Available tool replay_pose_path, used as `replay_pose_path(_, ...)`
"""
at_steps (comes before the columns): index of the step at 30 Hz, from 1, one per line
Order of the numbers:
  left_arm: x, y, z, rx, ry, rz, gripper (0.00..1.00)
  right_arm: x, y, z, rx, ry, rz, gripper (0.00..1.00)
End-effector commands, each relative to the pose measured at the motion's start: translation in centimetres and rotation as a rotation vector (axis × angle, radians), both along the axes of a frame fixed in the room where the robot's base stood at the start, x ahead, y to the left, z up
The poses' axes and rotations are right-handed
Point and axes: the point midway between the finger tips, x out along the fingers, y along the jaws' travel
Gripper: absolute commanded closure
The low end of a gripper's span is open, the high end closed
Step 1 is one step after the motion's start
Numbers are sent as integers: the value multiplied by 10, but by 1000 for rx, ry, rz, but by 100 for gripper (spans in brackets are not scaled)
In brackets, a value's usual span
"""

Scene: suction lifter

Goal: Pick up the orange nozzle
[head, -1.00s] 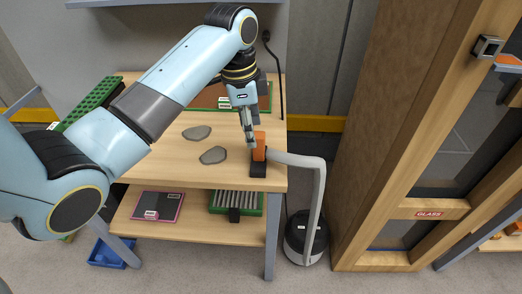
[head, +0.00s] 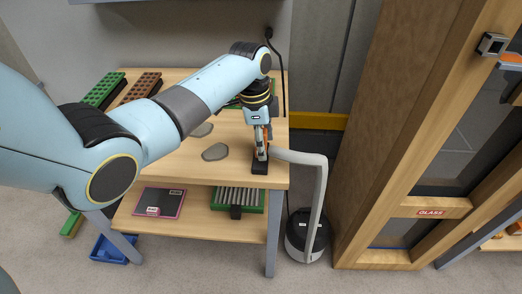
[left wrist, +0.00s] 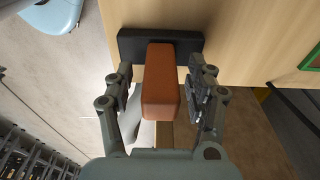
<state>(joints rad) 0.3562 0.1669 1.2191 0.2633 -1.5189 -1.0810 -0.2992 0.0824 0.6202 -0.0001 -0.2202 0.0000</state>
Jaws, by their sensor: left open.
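The orange nozzle (head: 259,140) stands upright in a black holder (head: 260,168) at the right front of the wooden table. A grey hose (head: 300,158) leads from it. In the left wrist view the nozzle (left wrist: 161,85) is a rounded orange block in front of the black holder (left wrist: 133,47). My left gripper (head: 261,148) is over the nozzle, pointing down. In the left wrist view the left gripper (left wrist: 162,90) is open, with one finger on each side of the nozzle and gaps visible between. My right gripper is not in view.
The wooden table (head: 230,176) holds two grey flat stones (head: 215,152) left of the nozzle. A black round vacuum canister (head: 309,236) stands on the floor to the right. A wooden frame with a glass label (head: 430,212) stands further right.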

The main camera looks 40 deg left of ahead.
Motion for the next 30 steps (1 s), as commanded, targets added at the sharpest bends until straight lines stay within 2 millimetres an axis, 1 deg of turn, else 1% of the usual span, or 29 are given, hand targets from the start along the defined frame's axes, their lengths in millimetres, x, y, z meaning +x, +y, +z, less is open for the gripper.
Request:
replay_pose_path(1,0,0,-4,0,1,0,44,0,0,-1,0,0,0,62)
replay_pose_path(3,0,-1,-7,1,1,0,44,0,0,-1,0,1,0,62)
replay_pose_path(8,0,-1,-7,1,0,0,44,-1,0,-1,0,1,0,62)
replay_pose_path(9,0,-1,-7,1,0,0,46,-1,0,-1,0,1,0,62)
replay_pose_path(21,0,-1,-6,1,1,0,98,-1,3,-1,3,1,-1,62)
replay_pose_path(22,0,-1,-6,1,1,0,100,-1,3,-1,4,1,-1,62)
replay_pose_path(30,1,0,-6,1,-1,0,100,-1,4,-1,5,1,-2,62)
